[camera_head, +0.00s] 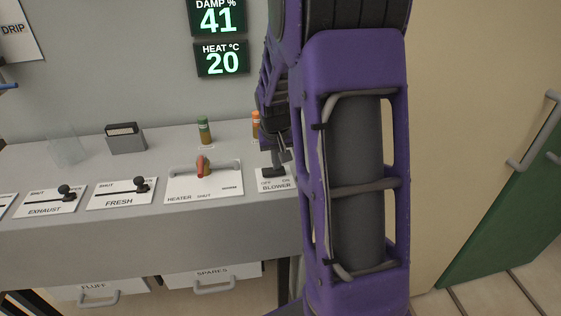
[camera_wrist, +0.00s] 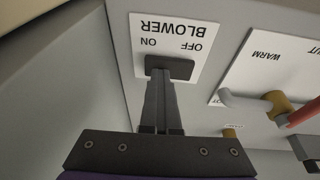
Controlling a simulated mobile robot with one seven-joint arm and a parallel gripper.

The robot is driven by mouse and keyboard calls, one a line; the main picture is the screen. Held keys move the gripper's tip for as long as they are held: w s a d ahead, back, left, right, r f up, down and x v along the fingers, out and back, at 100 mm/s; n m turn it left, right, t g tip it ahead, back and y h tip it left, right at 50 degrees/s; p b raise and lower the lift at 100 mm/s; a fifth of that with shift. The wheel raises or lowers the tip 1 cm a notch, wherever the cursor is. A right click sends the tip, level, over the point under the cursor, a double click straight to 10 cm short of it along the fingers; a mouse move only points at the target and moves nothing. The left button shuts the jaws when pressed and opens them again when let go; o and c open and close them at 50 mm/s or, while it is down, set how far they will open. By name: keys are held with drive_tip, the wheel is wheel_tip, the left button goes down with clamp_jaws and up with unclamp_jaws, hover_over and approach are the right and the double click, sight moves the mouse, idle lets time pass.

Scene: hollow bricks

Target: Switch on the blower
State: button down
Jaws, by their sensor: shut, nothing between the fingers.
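The blower switch is a dark rocker (camera_wrist: 170,67) on a white plate marked BLOWER (camera_wrist: 180,30), upside down in the wrist view. The ON mark is at the left there and OFF at the right. The plate also shows in the head view (camera_head: 276,187), partly behind my arm. My gripper (camera_wrist: 160,76) is shut and empty. Its fingertips overlap the ON half of the rocker in the wrist view. I cannot tell whether they touch or press it, or which way the rocker is tipped. In the head view my gripper (camera_head: 283,157) is just above the plate.
The heater plate (camera_head: 220,189) with its red-tipped handle (camera_head: 201,166) lies to the left. FRESH (camera_head: 122,200) and EXHAUST (camera_head: 45,208) sliders are farther left. Green (camera_head: 204,130) and orange (camera_head: 256,126) cylinders stand behind. A wall panel (camera_head: 221,58) reads heat 20.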

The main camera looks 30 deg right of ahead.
sight(272, 171)
drive_tip(key=shift+w+a, duration=0.1)
drive_tip(key=shift+a, duration=0.2)
drive_tip(key=shift+r, duration=0.35)
drive_tip(key=r+p, duration=0.2)
drive_tip(key=r, duration=0.1)
drive_tip(key=r+p, duration=0.1)
drive_tip(key=shift+w+a+r+p, duration=0.15)
drive_tip(key=shift+a+p, duration=0.15)
drive_tip(key=shift+p, duration=0.05)
drive_tip(key=v, duration=0.9)
drive_tip(key=shift+s, duration=0.25)
drive_tip(key=shift+s+b, duration=0.1)
drive_tip(key=shift+b, duration=0.75)
